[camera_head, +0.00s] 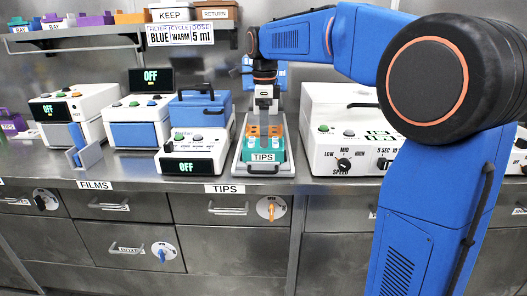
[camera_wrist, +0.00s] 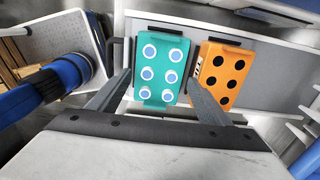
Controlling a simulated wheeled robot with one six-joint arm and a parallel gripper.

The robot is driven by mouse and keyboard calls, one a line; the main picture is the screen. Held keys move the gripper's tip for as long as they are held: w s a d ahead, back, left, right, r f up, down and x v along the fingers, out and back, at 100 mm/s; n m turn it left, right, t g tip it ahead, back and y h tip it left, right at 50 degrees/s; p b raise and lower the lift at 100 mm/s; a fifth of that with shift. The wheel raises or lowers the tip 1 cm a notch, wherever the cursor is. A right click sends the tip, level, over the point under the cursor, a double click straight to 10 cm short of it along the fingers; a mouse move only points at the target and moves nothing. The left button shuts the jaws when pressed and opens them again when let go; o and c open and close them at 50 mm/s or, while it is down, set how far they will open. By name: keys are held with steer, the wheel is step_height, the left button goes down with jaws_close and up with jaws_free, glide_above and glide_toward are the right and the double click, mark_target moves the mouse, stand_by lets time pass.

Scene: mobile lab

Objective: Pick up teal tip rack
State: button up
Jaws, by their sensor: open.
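The teal tip rack (camera_wrist: 163,68) lies in a light grey tray in the wrist view, with several round white-and-blue tips or openings on top. It shows partly at the front of the TIPS tray in the head view (camera_head: 278,151). In the wrist view my gripper (camera_wrist: 158,82) is open, its two fingers spread on either side of the teal rack, the right finger over the gap by the orange rack. In the head view my gripper (camera_head: 265,106) hangs pointing down above the tray. Contact with the rack cannot be told.
An orange rack (camera_wrist: 222,75) with dark holes sits close beside the teal one. The TIPS tray (camera_head: 264,169) stands on the steel counter between a white OFF device (camera_head: 192,153) and a larger white device with knobs (camera_head: 337,135). A blue box (camera_head: 200,108) stands behind.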

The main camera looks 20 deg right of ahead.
steer(key=shift+a+f, duration=0.15)
steer(key=shift+f, duration=2.1)
steer(key=c, duration=0.8)
steer(key=shift+o, duration=0.2)
